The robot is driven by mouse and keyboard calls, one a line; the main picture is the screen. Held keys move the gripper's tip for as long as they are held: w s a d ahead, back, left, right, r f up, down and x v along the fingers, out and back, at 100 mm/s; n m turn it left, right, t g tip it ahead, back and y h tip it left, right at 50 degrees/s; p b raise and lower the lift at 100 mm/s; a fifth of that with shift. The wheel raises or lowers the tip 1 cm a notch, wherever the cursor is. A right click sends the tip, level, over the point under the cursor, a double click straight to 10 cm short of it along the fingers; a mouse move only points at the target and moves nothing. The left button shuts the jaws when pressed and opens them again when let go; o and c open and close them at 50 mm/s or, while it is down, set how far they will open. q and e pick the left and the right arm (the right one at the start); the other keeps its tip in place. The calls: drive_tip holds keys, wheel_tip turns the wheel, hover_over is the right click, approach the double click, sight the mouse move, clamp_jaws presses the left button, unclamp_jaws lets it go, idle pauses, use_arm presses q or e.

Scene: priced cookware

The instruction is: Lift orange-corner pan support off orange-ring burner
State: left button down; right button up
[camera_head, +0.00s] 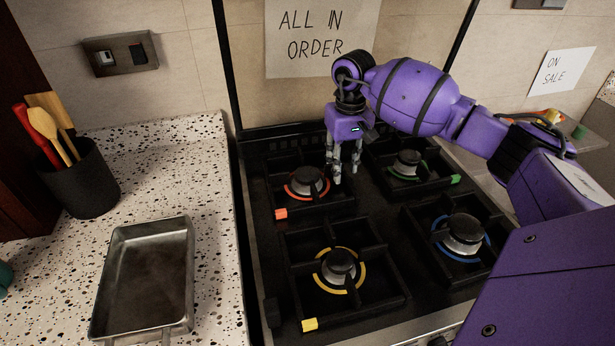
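The black pan support with an orange corner (281,213) sits at the back left of the hob, around the burner with the orange ring (308,181). It looks level on the hob. My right gripper (347,175) points down at the right side of this support, between it and the green-corner support. Its fingers look spread apart, with their tips low near the support's right bar. I cannot tell whether they touch the bar. My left gripper is not in view.
Other supports surround burners with green (409,164), blue (464,235) and yellow (339,268) rings. A metal tray (148,278) and a black utensil pot (82,182) stand on the speckled counter (205,262) at left. My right arm spans the right side.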

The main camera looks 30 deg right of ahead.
clamp_jaws()
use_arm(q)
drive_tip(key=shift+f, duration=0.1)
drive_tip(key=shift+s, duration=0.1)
use_arm(e)
drive_tip(key=shift+r, duration=0.15)
drive_tip(key=shift+r, duration=0.65)
use_arm(q)
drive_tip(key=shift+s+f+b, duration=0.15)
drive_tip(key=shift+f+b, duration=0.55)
drive_tip(key=shift+b, duration=0.15)
use_arm(e)
drive_tip(key=s+a+r, duration=0.7)
drive_tip(key=s+r, duration=0.4)
drive_tip(key=s, duration=0.1)
drive_tip(key=shift+a+r, duration=0.25)
